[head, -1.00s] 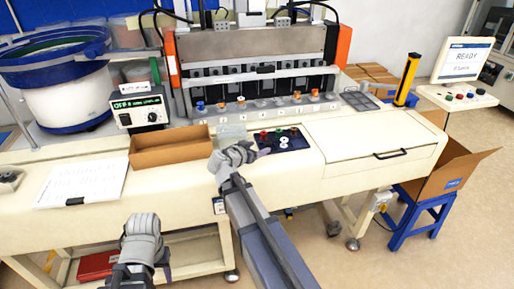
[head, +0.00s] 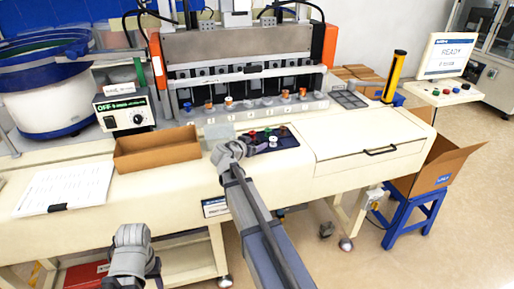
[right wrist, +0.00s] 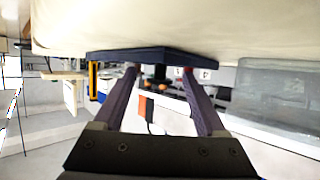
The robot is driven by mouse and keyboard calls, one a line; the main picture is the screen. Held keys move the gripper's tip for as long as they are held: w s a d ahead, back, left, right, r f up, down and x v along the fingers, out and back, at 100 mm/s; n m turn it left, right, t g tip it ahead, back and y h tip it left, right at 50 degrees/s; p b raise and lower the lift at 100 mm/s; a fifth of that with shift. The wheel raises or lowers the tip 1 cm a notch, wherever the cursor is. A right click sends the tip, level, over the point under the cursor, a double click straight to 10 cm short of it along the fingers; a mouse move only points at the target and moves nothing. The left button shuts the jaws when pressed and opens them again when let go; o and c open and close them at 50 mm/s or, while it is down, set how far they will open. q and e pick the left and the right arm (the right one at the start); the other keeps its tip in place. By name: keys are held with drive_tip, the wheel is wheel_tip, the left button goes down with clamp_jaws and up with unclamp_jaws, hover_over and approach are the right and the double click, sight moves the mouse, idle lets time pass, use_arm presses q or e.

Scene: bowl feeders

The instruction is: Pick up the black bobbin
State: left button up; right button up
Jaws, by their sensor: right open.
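A dark bobbin, apparently the black one (right wrist: 158,73), shows between the fingertips in the right wrist view, where the picture is upside down. It sits at the dark tray (right wrist: 155,56); in the head view I cannot make it out behind my gripper. My right gripper (head: 254,149) is open at the left front edge of the same tray (head: 290,143). Its two fingers also show apart in the right wrist view (right wrist: 160,78), with nothing visibly clamped. My left gripper (head: 152,267) is low at the front, below the table edge; its jaws are unclear.
Red (head: 252,135), green (head: 267,131) and white (head: 273,141) bobbins stand close by in the tray. An open cardboard box (head: 155,160) is left of it. The machine with a row of bobbins (head: 248,103) stands behind. A flat panel with a handle (head: 360,140) lies right.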

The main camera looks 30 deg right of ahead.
clamp_jaws()
idle(0.5)
drive_tip(key=shift+r, duration=0.1)
wheel_tip(320, 180, up, 10)
drive_tip(key=p, duration=1)
